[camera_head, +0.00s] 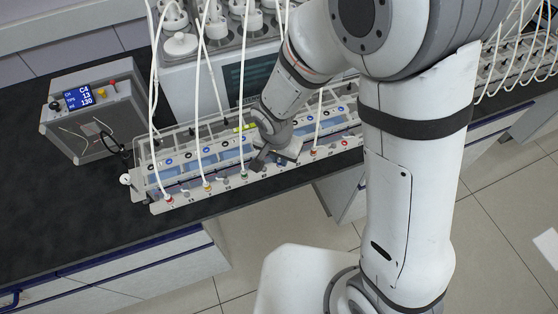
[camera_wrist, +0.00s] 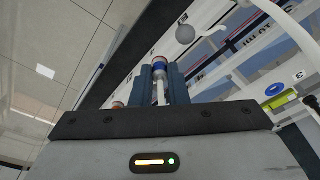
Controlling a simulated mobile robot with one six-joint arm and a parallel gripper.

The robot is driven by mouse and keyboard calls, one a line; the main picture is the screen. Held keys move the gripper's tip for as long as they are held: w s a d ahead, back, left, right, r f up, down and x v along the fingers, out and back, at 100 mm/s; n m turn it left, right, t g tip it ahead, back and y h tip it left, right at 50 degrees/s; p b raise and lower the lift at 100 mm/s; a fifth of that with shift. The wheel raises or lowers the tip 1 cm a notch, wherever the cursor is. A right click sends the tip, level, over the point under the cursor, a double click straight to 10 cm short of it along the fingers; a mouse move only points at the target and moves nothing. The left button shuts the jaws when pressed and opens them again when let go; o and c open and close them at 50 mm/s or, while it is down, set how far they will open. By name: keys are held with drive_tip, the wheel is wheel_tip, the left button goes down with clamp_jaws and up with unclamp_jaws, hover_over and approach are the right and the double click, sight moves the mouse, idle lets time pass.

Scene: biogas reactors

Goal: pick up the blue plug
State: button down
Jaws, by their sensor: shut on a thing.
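My gripper (camera_wrist: 160,82) is shut on a small plug (camera_wrist: 160,66) in the wrist view. The plug cannot be made out there. I cannot tell whether it still sits in the panel.
White tubes (camera_head: 243,80) run down to the panel around my gripper. A grey box with a blue display (camera_head: 78,97) stands at the left on the black bench (camera_head: 60,205). A yellow-green piece (camera_head: 245,128) lies behind my gripper. The floor in front is open.

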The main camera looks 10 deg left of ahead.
sight(279, 160)
drive_tip(key=shift+r, duration=0.1)
wheel_tip(279, 160, up, 10)
drive_tip(key=b, duration=0.1)
idle(0.6)
drive_tip(key=shift+r, duration=0.25)
drive_tip(key=shift+r+p, duration=0.7)
drive_tip(key=shift+r, duration=0.4)
drive_tip(key=shift+r, duration=0.15)
drive_tip(key=shift+r+p, duration=0.4)
drive_tip(key=shift+r, duration=0.25)
